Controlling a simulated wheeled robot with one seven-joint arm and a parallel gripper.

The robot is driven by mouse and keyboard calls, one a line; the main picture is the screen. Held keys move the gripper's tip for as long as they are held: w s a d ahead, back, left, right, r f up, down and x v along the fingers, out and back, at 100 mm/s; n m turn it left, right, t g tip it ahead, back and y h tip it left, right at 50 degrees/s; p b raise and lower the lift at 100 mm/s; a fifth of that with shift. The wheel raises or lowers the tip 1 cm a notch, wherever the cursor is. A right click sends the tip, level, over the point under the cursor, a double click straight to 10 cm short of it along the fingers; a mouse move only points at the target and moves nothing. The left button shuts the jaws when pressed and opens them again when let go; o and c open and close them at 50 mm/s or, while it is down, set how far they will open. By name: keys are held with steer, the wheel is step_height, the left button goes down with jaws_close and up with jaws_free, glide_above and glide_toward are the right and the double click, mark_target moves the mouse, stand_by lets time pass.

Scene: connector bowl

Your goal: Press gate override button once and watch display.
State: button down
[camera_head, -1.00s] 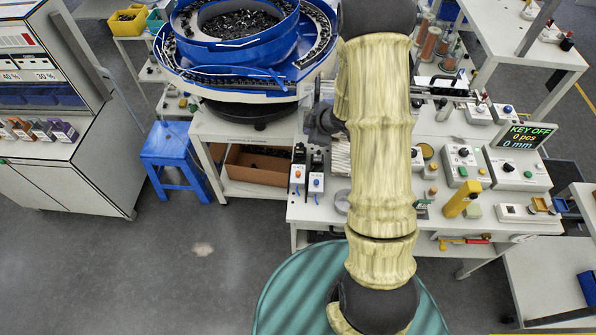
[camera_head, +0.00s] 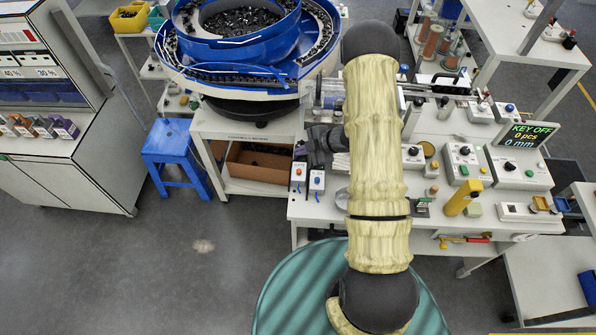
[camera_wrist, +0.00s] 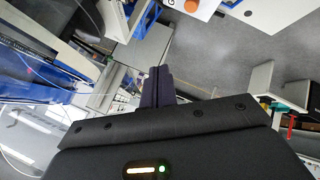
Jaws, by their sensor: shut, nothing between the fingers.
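The display (camera_head: 527,136) at the right of the bench reads "KEY OFF", "0 pcs", "0 mm". Two small white button boxes stand at the bench's left front edge. The left one has an orange button (camera_head: 298,172), the other a blue button (camera_head: 317,180). Their labels are too small to read surely. My gripper (camera_head: 318,150) is partly hidden by my arm, just behind and above these boxes. In the wrist view its dark fingers (camera_wrist: 157,72) are shut and empty. An orange button (camera_wrist: 191,5) on a white box shows at that view's top edge, apart from the fingers.
The blue bowl feeder (camera_head: 245,50) full of dark parts stands left of the arm. Other control boxes (camera_head: 462,162), a yellow block (camera_head: 462,197) and a small caliper-like device crowd the bench. A blue stool (camera_head: 170,150) stands on the open floor at left.

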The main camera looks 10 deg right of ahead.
steer(key=shift+f+b, duration=2.6)
steer(key=shift+f, duration=1.2)
steer(key=shift+f, duration=0.1)
steer(key=shift+f+b, duration=0.3)
steer(key=shift+b, duration=0.05)
steer(key=shift+f+b, duration=0.35)
steer(key=shift+f, duration=0.15)
steer(key=shift+r+p, duration=0.65)
steer(key=shift+r, duration=0.3)
step_height(320, 180, up, 5)
steer(key=p, duration=0.3)
steer(key=shift+p, duration=0.35)
